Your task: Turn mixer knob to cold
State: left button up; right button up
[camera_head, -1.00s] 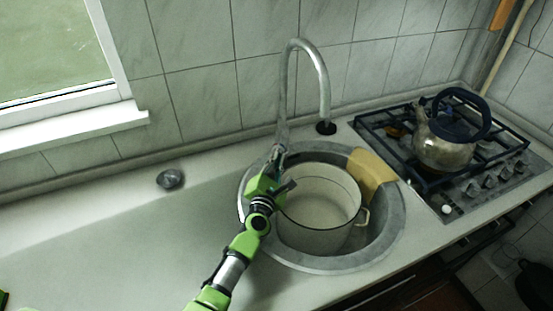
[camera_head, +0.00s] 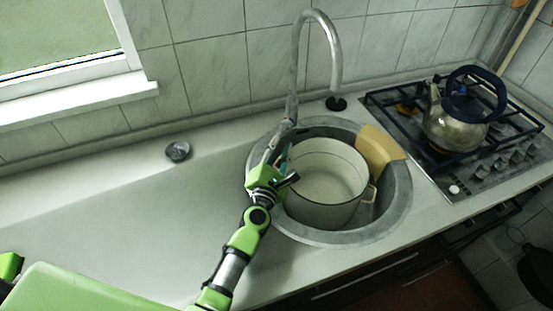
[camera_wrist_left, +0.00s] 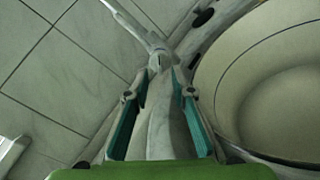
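The metal mixer tap (camera_head: 291,97) with its tall curved spout stands at the back left edge of the round sink. My left gripper (camera_head: 281,155) is at the lower part of the tap, left of the pot. In the left wrist view the tap (camera_wrist_left: 158,62) lies ahead, between the tips of my left gripper (camera_wrist_left: 159,85). The two teal-padded fingers are apart, one on each side of the tap's line. I cannot tell whether they touch it. The knob's setting cannot be made out. My right gripper is not in view.
A white enamel pot (camera_head: 323,211) sits in the sink (camera_head: 396,205), close to my left gripper. A kettle (camera_head: 452,131) stands on the gas hob (camera_head: 478,173). The counter (camera_head: 130,215) at the left is mostly clear.

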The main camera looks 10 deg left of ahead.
pick_arm(q)
jog(key=s, duration=0.6)
jog(key=shift+s, duration=0.1)
dwell(0.4)
